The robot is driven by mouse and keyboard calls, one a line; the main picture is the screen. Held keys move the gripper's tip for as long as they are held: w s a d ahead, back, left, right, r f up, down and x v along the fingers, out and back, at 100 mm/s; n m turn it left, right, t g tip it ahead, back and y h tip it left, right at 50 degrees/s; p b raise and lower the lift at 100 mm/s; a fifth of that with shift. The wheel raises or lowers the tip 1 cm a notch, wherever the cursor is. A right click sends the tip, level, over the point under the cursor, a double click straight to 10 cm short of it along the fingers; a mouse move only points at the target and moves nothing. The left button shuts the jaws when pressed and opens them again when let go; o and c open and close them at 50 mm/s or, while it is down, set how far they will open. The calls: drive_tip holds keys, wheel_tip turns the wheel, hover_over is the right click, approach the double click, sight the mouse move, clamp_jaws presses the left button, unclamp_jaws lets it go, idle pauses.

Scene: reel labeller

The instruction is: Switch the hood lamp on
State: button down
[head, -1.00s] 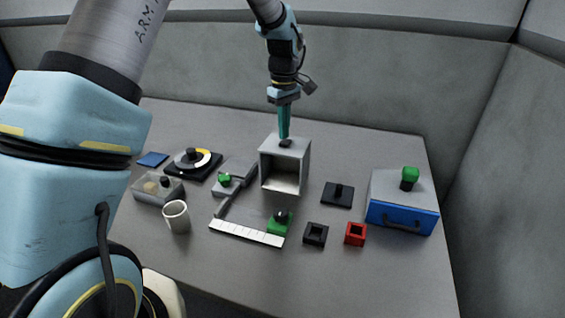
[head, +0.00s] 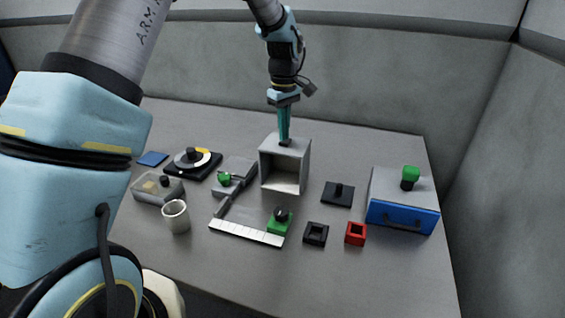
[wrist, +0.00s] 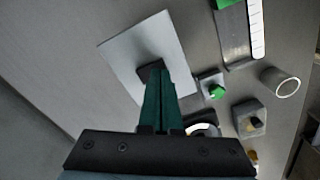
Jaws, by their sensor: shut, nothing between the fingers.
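The hood (head: 298,150) is a grey open-fronted box on the table, and its inside looks unlit and grey. A small black switch (head: 286,142) sits on its top. My gripper (head: 284,138) points down above the hood, with its shut teal fingertips at the switch. In the wrist view the hood's pale top (wrist: 122,48) lies below the fingers (wrist: 157,72), whose tips overlap the dark switch (wrist: 150,47). The fingertips hide part of the switch. I cannot tell whether they press it or only touch it.
Left of the hood are a grey device with a green knob (head: 224,179), a black dial (head: 192,162) and a white cup (head: 176,216). A white strip (head: 246,233), black holder (head: 316,234) and red holder (head: 355,233) lie in front. A blue-fronted drawer box (head: 402,216) stands right.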

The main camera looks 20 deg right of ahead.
drive_tip(key=shift+f, duration=0.5)
drive_tip(key=shift+r+p, duration=1.95)
drive_tip(key=shift+r, duration=1.65)
